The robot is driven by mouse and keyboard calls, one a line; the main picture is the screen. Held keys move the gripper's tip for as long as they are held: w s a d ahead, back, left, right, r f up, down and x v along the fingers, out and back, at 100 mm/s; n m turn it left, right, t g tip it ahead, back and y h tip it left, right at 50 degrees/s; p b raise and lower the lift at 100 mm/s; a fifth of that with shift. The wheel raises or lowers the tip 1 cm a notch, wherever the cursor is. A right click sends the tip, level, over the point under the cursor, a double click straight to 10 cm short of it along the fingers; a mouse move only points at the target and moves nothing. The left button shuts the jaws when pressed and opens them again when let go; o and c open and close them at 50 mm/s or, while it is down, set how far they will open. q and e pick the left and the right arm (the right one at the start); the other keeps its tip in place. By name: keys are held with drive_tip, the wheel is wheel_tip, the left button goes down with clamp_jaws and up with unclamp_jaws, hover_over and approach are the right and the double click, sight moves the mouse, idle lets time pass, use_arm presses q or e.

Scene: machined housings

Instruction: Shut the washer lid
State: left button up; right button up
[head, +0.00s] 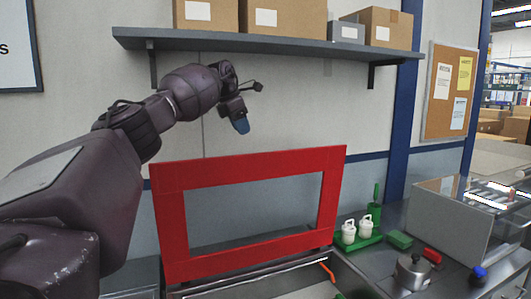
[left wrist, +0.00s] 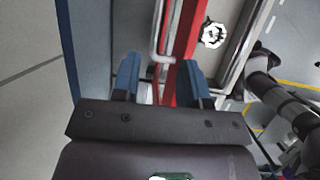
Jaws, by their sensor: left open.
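The washer lid (head: 170,225) is a red rectangular frame around a see-through pane. It stands raised, close to upright, at the back of the metal washer (head: 262,287), whose opening is partly cut off by the bottom of the head view. My left gripper (head: 240,122) is above the lid's top edge, fingers pointing down, apart from it in that view. In the left wrist view its two blue fingers (left wrist: 158,75) are spread, with the lid's red edge (left wrist: 186,35) running beyond and near the right finger. Whether they touch cannot be told. My right gripper is not visible.
A shelf (head: 270,45) with cardboard boxes hangs above the arm. Right of the washer are a green tray (head: 358,245) with white bottles, a metal pot (head: 412,272) and a grey panel (head: 448,222). A pale round part (left wrist: 213,34) lies beyond the lid edge.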

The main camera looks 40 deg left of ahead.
sight(254, 154)
use_arm(q)
drive_tip(key=x, duration=0.7)
drive_tip(key=p+x, duration=0.1)
drive_tip(key=x, duration=0.3)
drive_tip(key=shift+w+r, duration=0.1)
drive_tip(key=shift+w, duration=0.2)
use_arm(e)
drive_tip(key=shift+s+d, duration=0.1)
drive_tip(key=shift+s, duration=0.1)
use_arm(q)
clamp_jaws()
